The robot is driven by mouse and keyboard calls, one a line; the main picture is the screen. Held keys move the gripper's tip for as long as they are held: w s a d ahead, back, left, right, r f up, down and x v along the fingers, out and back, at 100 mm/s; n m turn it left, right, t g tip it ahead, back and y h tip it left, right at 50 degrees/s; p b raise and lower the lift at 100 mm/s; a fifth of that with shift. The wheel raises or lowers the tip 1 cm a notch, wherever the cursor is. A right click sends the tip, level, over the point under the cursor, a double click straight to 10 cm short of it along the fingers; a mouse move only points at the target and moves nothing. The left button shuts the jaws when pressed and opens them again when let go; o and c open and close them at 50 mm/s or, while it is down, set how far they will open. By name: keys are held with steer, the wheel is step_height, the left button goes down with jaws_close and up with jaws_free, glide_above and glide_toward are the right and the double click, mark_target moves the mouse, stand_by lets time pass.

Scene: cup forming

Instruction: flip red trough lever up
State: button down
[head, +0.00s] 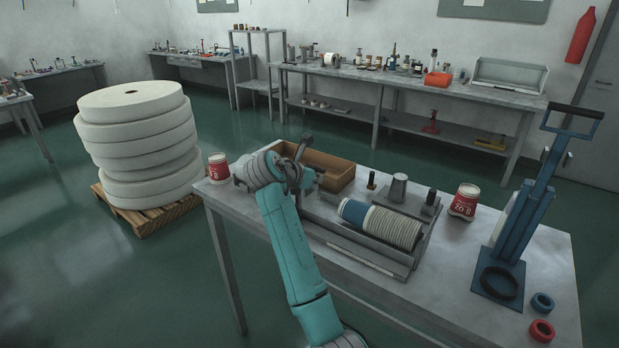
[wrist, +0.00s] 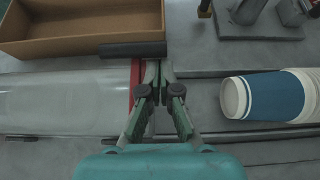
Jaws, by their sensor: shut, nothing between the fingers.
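In the wrist view my gripper (wrist: 158,66) is shut with nothing between its fingers. Its fingertips are just right of a thin red upright strip (wrist: 135,75), apparently the red lever. A dark bar (wrist: 132,50) lies across the strip's far end. Whether the fingers touch the strip or bar is unclear. The grey trough (head: 350,262) runs along the bench, with a stack of white paper cups and a blue one (head: 356,213) in it, right of the gripper. In the head view my gripper (head: 308,178) is above the trough's left part, and my arm hides the red strip.
An open brown box (head: 330,165) is just behind the trough. A red-labelled cup (head: 219,167) stands at left, another (head: 465,200) at right. A grey metal cone (head: 397,188) stands behind the stack. A blue lever press (head: 525,215) and two rings occupy the bench's right end.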

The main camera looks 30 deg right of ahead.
steer(key=shift+w+d+f, duration=0.15)
steer(key=shift+d+f, duration=0.05)
steer(key=shift+d, duration=0.2)
steer(key=shift+a+r+h, duration=0.1)
steer(key=shift+r+h, duration=0.25)
steer(key=shift+h, duration=0.15)
steer(key=shift+s+a+r+t+h, duration=0.7)
steer(key=shift+a+r+h, duration=0.3)
steer(key=shift+a+h, duration=0.75)
steer(key=shift+s+a+r+t+h, duration=0.45)
steer(key=shift+a+r+t+h, duration=0.45)
steer(key=shift+a+h, duration=0.8)
steer(key=shift+s+a+r+t+h, duration=0.6)
steer(key=shift+a+r+h, duration=0.6)
steer(key=shift+h, duration=0.95)
steer(key=shift+a+f, duration=0.15)
